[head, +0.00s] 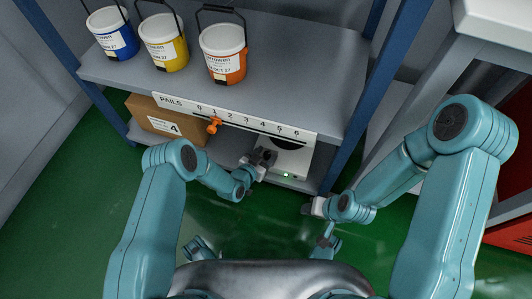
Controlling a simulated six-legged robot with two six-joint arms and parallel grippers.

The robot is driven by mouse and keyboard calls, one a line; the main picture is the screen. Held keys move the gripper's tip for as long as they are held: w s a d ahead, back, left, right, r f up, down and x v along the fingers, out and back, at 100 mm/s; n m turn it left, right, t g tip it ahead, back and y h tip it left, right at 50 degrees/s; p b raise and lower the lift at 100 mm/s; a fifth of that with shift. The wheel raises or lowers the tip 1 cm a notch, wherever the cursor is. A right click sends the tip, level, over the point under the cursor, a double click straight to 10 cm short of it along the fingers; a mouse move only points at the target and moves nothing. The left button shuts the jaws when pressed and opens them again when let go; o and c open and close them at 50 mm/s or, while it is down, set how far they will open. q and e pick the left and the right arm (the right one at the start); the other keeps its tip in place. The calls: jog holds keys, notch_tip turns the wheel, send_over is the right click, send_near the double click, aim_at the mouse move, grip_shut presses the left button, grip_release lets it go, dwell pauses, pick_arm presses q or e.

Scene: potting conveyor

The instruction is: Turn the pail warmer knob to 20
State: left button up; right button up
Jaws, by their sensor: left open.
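The pail warmer (296,160) is a white unit with a dark round plate on the lower shelf, right of centre in the head view. A small green light (287,175) glows on its front. My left gripper (263,157) is open at the warmer's left front side. I cannot make out the knob or its setting; the gripper covers that part of the warmer. Whether the fingers touch anything is too small to tell. My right gripper (308,208) is low, apart from the warmer, near the foot of the blue post, and its fingers are unclear.
Blue, yellow and orange-labelled pails (112,36) (164,44) (223,56) stand on the upper shelf (290,45). A cardboard box (165,122) marked 4 sits left of the warmer. A blue post (352,135) stands at right.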

pick_arm(q)
jog(key=shift+s, duration=0.1)
grip_shut()
pick_arm(e)
jog(key=shift+s, duration=0.15)
